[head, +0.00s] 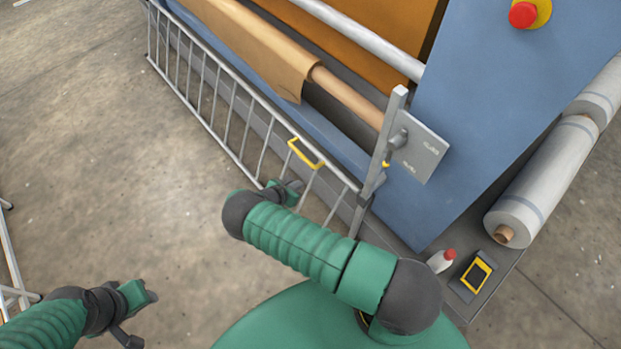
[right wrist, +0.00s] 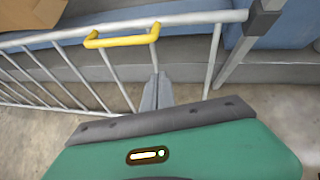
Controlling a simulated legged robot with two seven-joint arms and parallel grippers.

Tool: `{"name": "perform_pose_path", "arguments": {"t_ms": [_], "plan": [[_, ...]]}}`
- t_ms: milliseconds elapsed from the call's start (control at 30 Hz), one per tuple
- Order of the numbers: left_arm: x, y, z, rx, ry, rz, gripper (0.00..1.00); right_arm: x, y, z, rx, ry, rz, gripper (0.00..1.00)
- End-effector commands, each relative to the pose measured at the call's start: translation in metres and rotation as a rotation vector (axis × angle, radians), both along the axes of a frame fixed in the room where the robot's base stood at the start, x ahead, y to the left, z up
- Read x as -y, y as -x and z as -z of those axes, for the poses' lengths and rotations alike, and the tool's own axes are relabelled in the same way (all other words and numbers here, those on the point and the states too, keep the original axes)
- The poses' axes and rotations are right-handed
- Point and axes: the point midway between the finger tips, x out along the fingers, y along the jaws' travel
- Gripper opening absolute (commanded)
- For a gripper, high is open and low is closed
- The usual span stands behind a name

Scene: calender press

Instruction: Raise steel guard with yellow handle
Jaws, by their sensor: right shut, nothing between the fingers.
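The steel guard (head: 216,66) is a barred grey rail along the front of the blue press. Its yellow handle (head: 305,154) sits on the top rail near the right end. The handle also shows in the right wrist view (right wrist: 121,41), at the upper left. My right gripper (head: 293,186) is close below the handle, by the guard's bars. In the right wrist view its fingers (right wrist: 157,90) are together and empty, below the handle's right end and apart from it. My left gripper (head: 148,294) is low at the left, over bare floor, far from the guard; its finger gap is unclear.
A grey post with a plate (head: 420,152) stands at the guard's right end. A red button (head: 522,14) is on the blue press. Wrapped rolls (head: 545,185), a white bottle (head: 440,261) and a yellow-framed device (head: 477,272) are at the right. Floor left of the guard is clear.

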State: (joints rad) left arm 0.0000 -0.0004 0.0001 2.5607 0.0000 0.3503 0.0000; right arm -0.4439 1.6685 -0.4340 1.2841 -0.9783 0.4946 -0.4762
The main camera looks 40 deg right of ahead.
Motion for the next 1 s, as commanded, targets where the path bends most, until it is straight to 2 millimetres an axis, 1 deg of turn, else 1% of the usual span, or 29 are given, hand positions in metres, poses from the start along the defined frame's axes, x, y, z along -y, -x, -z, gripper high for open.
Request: {"name": "perform_pose_path", "arguments": {"t_ms": [33, 167, 267, 600, 667, 700, 833, 1000], "plan": [[0.000, 0.000, 0.003, 0.000, 0.000, 0.000, 0.36, 0.000, -0.001, 0.010, -0.013, 0.016, -0.031, 0.00], [0.000, 0.000, 0.006, 0.001, 0.000, 0.000, 0.36, 0.009, -0.005, 0.022, -0.025, 0.024, -0.050, 0.00], [0.000, 0.000, 0.013, 0.001, 0.000, 0.000, 0.36, 0.022, -0.009, 0.035, -0.024, 0.022, -0.046, 0.00], [0.000, 0.000, 0.044, 0.001, 0.000, 0.000, 0.36, 0.074, -0.028, 0.086, -0.021, 0.020, -0.041, 0.00], [0.000, 0.000, 0.029, 0.000, 0.000, 0.000, 0.36, 0.077, -0.032, 0.062, -0.020, 0.022, -0.043, 0.00], [0.000, 0.000, 0.027, 0.000, 0.000, 0.000, 0.36, 0.079, -0.032, 0.056, -0.021, 0.022, -0.044, 0.00], [0.000, -0.001, 0.023, 0.001, 0.000, 0.000, 0.36, 0.084, -0.033, 0.044, -0.022, 0.020, -0.043, 0.00], [0.000, 0.000, 0.023, 0.001, 0.000, 0.000, 0.36, 0.086, -0.034, 0.041, -0.022, 0.020, -0.043, 0.00]]}}
